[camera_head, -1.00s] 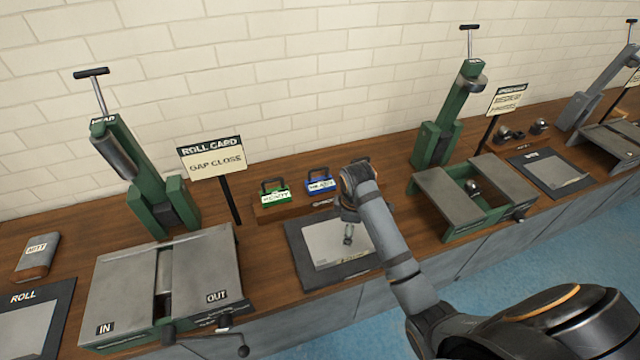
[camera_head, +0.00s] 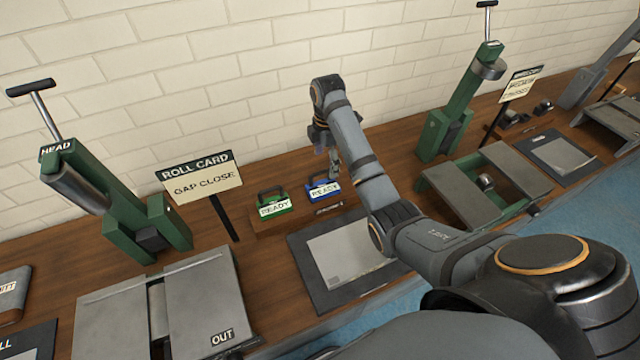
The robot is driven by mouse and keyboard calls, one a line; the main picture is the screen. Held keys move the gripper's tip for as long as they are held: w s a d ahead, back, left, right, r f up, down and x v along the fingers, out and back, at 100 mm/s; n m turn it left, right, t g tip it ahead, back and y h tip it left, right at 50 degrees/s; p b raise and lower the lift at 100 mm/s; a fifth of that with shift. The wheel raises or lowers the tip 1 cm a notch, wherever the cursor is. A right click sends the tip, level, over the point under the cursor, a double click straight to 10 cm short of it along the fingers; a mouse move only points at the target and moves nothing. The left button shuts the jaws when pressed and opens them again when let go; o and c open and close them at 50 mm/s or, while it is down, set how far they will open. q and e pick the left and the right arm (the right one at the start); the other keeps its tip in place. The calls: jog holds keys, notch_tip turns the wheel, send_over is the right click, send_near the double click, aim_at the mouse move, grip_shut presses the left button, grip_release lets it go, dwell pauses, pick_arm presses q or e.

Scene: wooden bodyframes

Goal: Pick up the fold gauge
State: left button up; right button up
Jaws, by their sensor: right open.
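A wooden rack (camera_head: 262,224) at the back of the bench holds a green handled block (camera_head: 273,204) and a blue handled block (camera_head: 321,191), both with READY labels. No label I can read says fold gauge, so I cannot tell which piece it is. My right gripper (camera_head: 334,168) is open, pointing down just above and beside the blue block's right end. I cannot tell whether it touches the block. My left gripper is not in view.
A dark mat with a grey sheet (camera_head: 345,252) lies in front of the rack. A ROLL CARD sign (camera_head: 200,178) and a green press (camera_head: 115,205) stand left. Another green press (camera_head: 450,115) stands right. A brick wall (camera_head: 230,75) rises close behind.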

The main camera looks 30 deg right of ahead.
aim_at(324, 186)
notch_tip(324, 186, down, 3)
jog(key=b, duration=0.2)
jog(key=shift+s+f+b, duration=0.15)
jog(key=shift+f+b, duration=0.05)
jog(key=shift+b, duration=0.15)
jog(key=shift+w+f, duration=0.15)
jog(key=shift+f, duration=0.35)
jog(key=shift+w+f, duration=0.15)
jog(key=shift+f, duration=0.35)
jog(key=shift+s+a+f, duration=0.15)
jog(key=shift+a+f, duration=0.05)
jog(key=shift+f, duration=0.1)
jog(key=f, duration=0.2)
jog(key=f+p, duration=0.1)
jog(key=shift+s+a+f, duration=0.15)
jog(key=shift+a+f, duration=0.05)
jog(key=shift+f, duration=0.45)
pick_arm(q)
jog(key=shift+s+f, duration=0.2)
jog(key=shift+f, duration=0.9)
pick_arm(e)
jog(key=c, duration=1.4)
